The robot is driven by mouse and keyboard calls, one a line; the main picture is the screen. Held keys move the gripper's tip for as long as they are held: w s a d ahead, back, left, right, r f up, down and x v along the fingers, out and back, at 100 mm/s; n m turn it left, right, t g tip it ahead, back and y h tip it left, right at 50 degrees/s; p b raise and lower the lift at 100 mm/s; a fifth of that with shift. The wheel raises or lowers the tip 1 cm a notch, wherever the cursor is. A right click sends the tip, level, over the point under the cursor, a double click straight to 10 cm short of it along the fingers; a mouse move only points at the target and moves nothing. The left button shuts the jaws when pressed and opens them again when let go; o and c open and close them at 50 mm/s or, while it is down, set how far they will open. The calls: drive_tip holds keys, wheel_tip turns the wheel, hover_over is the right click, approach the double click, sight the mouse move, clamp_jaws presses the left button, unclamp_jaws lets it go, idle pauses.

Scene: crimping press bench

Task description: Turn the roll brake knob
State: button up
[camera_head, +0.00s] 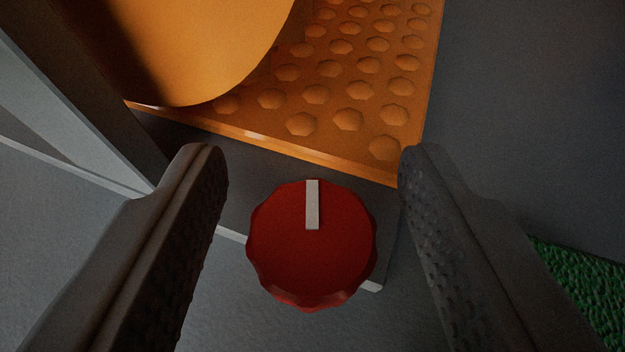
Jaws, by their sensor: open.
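The roll brake knob (310,260) is a red round knob with a scalloped rim, low in the middle of the head camera view. A white pointer mark on its face runs from near the centre to the top edge of the picture side. My gripper (308,165) is open, with one dark textured finger on each side of the knob. Gaps show between both fingers and the knob, so neither appears to touch it. How deep the fingertips reach relative to the knob is hard to tell.
Behind the knob is a dark block (230,180) under an orange plate (340,75) with raised bumps. An orange disc (190,50) stands at upper left, beside a grey slanted bar (70,105). A green textured patch (580,290) lies at lower right. The grey surface at upper right looks clear.

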drive_tip(key=c, duration=1)
drive_tip(key=shift+o, duration=0.2)
drive_tip(key=shift+a+m+h, duration=0.1)
drive_tip(key=shift+m+h, duration=0.3)
drive_tip(key=m+h, duration=0.2)
drive_tip(key=h, duration=0.1)
drive_tip(key=shift+m+g, duration=0.3)
drive_tip(key=shift+m, duration=0.1)
drive_tip(key=shift+m+g+h, duration=1.1)
drive_tip(key=shift+m+h, duration=0.9)
drive_tip(key=shift+h, duration=0.2)
drive_tip(key=o, duration=1)
drive_tip(key=shift+c, duration=0.2)
